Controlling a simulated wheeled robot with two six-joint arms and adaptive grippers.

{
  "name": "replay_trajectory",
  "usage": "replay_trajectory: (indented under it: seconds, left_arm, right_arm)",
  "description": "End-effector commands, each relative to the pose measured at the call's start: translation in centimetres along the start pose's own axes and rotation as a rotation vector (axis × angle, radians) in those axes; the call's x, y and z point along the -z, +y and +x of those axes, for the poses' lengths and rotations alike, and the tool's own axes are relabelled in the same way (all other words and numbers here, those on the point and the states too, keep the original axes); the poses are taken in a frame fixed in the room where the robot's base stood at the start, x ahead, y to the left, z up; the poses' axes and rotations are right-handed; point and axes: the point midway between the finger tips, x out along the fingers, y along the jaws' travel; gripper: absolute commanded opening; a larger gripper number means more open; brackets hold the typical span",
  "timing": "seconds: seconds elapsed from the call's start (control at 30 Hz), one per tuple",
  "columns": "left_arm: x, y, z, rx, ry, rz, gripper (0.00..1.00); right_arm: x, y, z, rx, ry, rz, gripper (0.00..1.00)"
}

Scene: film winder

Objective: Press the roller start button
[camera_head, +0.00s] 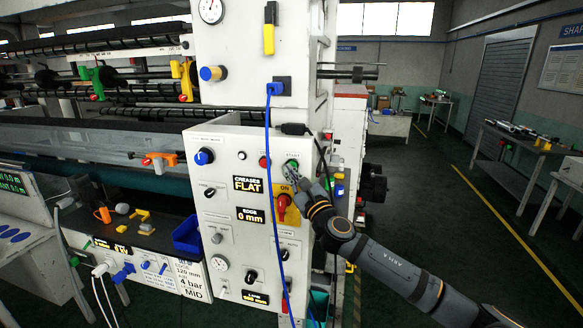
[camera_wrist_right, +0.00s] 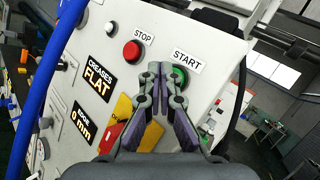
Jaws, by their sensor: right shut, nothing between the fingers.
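The green start button (camera_head: 291,164) is on the upper right of the white control panel (camera_head: 218,262), under a START label. In the right wrist view the green button (camera_wrist_right: 179,76) shows just right of the fingertips, partly hidden by them. The red stop button (camera_wrist_right: 132,52) is to its left. My right gripper (camera_head: 287,170) is shut and empty, with its tips just below the green button in the head view; it also shows in the right wrist view (camera_wrist_right: 158,72). I cannot tell whether the tips touch the button. My left gripper is out of view.
A red rotary switch on a yellow plate (camera_head: 283,203) sits just below the gripper. A blue cable (camera_head: 270,130) hangs down the panel front, left of the gripper. A black cable (camera_wrist_right: 238,100) runs near the panel's right edge.

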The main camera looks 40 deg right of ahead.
Motion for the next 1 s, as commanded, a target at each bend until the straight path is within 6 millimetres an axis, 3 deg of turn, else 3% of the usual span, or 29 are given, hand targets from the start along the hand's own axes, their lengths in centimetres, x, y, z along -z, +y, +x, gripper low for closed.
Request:
replay_trajectory:
  seconds: [1.0]
  left_arm:
    - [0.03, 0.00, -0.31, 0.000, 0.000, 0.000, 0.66]
  right_arm:
    - [0.53, -0.61, 0.77, 0.002, 0.001, 0.000, 0.00]
